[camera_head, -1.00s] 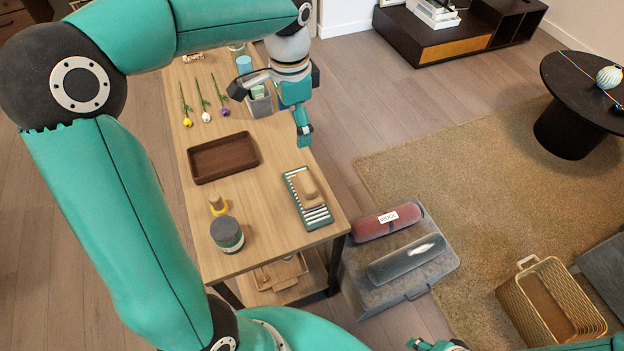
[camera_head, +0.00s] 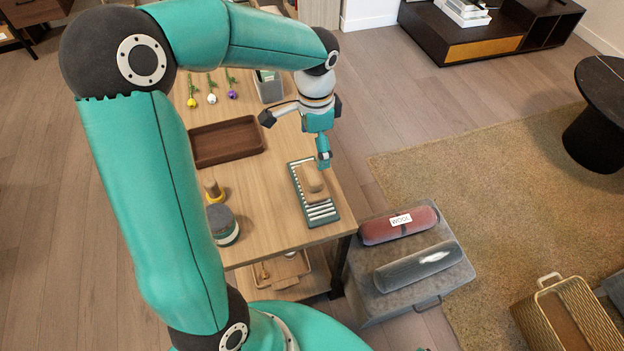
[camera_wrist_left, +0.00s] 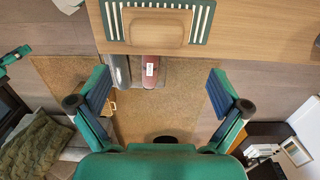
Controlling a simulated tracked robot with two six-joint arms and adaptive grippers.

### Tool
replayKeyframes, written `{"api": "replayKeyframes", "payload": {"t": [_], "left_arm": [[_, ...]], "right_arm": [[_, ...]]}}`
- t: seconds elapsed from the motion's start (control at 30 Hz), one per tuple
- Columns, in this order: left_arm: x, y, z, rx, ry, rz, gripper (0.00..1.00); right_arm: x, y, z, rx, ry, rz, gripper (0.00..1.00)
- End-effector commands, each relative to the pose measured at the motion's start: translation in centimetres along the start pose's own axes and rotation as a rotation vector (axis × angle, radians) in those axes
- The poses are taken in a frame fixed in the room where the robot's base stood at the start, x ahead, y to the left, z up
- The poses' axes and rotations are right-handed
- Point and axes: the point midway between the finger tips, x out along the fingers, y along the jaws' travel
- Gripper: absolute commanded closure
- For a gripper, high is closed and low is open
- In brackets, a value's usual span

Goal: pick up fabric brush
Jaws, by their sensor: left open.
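The fabric brush looks to be the pale wooden block (camera_head: 313,180) with a rounded grip, lying on a green tray with white slats (camera_head: 327,217) near the right edge of the wooden table. In the left wrist view the wooden block (camera_wrist_left: 157,27) and the slatted tray (camera_wrist_left: 115,28) are at the top, beyond the fingers. My left gripper (camera_head: 323,160) is open and empty, just behind the block and apart from it; its spread fingers also show in the left wrist view (camera_wrist_left: 161,92). A teal part at that view's left edge may be my right gripper (camera_wrist_left: 14,57); its jaws are unclear.
A brown tray (camera_head: 226,142), a grey-green round container (camera_head: 222,224), a grey bin (camera_head: 269,88) and flowers (camera_head: 211,97) are on the table (camera_head: 265,205). A grey box (camera_head: 415,295) with a red roll (camera_head: 399,225) and a grey roll (camera_head: 416,267) stands at right.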

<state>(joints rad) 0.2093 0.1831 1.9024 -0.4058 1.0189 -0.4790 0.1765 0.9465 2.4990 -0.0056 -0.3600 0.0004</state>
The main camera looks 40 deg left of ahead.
Motion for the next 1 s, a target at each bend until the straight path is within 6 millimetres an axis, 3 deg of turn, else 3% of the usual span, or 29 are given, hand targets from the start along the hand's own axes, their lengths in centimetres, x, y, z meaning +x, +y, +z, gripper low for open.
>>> {"api": "replayKeyframes", "payload": {"t": [0.13, 0.47, 0.7, 1.0], "left_arm": [[2.8, 0.1, 0.1, -0.002, -0.003, 0.003, 0.00], [5.1, 0.2, 0.1, -0.001, -0.003, 0.003, 0.00], [8.5, 0.5, -0.1, -0.001, -0.003, 0.003, 0.00], [9.4, 0.4, -0.1, -0.002, 0.001, 0.000, 0.00]], "right_arm": [[0.0, 0.0, 0.0, 0.000, 0.000, 0.000, 0.60], [-0.2, -0.1, 0.0, 0.000, 0.000, 0.000, 0.60], [-0.6, -0.2, 0.0, 0.000, 0.000, 0.000, 0.60], [-0.6, -0.2, 0.0, 0.000, 0.000, 0.000, 0.60]]}}
